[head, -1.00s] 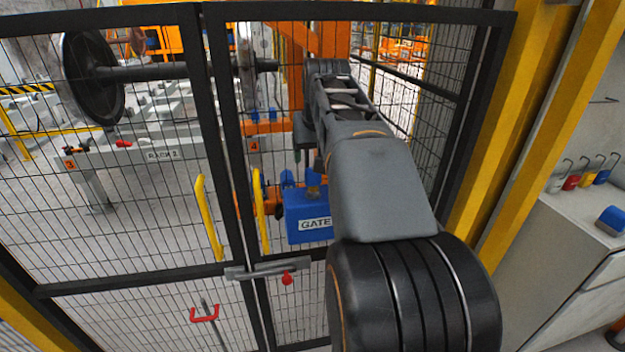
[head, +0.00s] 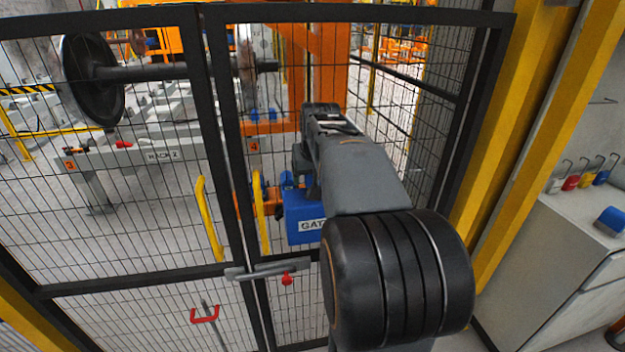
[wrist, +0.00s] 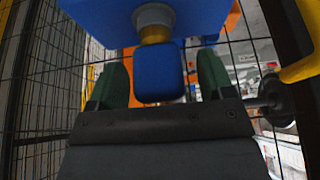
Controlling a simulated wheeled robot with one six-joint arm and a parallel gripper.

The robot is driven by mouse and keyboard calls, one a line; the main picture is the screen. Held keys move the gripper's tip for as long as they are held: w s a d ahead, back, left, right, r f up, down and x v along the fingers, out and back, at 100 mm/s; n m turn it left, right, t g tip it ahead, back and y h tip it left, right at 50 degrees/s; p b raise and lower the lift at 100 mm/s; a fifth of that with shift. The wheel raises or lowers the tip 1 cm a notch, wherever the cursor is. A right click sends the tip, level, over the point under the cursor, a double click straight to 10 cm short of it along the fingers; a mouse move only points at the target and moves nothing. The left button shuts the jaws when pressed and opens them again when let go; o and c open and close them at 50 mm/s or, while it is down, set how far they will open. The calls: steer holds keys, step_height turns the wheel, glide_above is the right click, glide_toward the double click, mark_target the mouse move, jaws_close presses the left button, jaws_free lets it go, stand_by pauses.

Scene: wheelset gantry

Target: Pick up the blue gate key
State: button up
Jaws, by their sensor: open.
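The blue gate key (wrist: 160,84) shows in the wrist view as a rounded blue block below a brass lock cylinder (wrist: 154,22) on a blue box (wrist: 95,15). My gripper (wrist: 163,62) is open, with one green finger on each side of the key. A gap shows between the key and each finger. In the head view the blue box (head: 300,208) with the GATE label stands at the mesh gate, partly covered by my arm. The key and fingertips are hidden there.
The black mesh gate (head: 205,120) has yellow handles (head: 208,220) and a grey bolt (head: 262,270) with a red knob. A yellow post (head: 520,130) stands right of my arm.

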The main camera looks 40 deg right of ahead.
steer(key=c, duration=1)
